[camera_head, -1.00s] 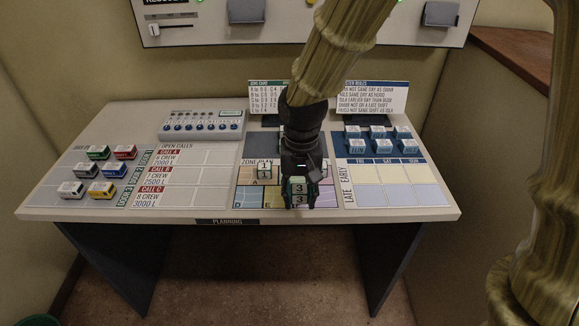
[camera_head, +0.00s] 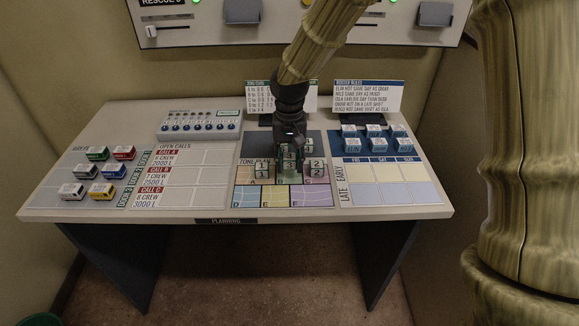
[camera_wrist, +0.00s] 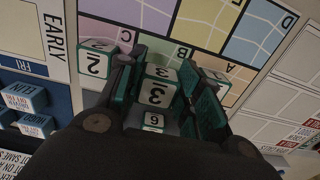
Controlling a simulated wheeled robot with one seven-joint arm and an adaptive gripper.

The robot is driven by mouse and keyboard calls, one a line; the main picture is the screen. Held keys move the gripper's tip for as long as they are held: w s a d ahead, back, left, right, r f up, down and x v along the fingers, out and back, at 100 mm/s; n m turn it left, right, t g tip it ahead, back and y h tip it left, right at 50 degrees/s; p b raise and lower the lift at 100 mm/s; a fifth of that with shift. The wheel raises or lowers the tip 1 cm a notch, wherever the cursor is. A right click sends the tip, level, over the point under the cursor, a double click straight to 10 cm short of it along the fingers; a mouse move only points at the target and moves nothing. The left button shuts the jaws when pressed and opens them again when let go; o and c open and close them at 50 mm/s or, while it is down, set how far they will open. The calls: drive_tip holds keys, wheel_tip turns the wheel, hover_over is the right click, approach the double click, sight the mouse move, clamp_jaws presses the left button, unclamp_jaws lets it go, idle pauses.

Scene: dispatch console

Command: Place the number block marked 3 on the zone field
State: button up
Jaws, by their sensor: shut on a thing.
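The number block marked 3 (camera_head: 289,164) is pale with green edges and sits between the fingers of my gripper (camera_head: 289,157). My gripper is shut on it, and it also shows in the wrist view (camera_wrist: 157,87). The block is at field B of the zone plan (camera_head: 276,197), in the back row between two other blocks. I cannot tell if it touches the board. A block marked 1 (camera_head: 263,169) stands on field A to its left. A block marked 2 (camera_head: 315,168) stands at field C to its right.
Another block, marked 6 or 9 (camera_wrist: 153,121), shows behind block 3 in the wrist view. Blue name blocks (camera_head: 375,138) stand at the right. Small vehicles (camera_head: 100,171) stand at the left. The front row of the zone plan is clear.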

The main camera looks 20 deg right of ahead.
sight(289, 168)
drive_tip(key=shift+f, duration=1.45)
drive_tip(key=shift+f, duration=0.1)
drive_tip(key=o, duration=0.9)
wheel_tip(289, 168, up, 12)
drive_tip(key=shift+r, duration=0.15)
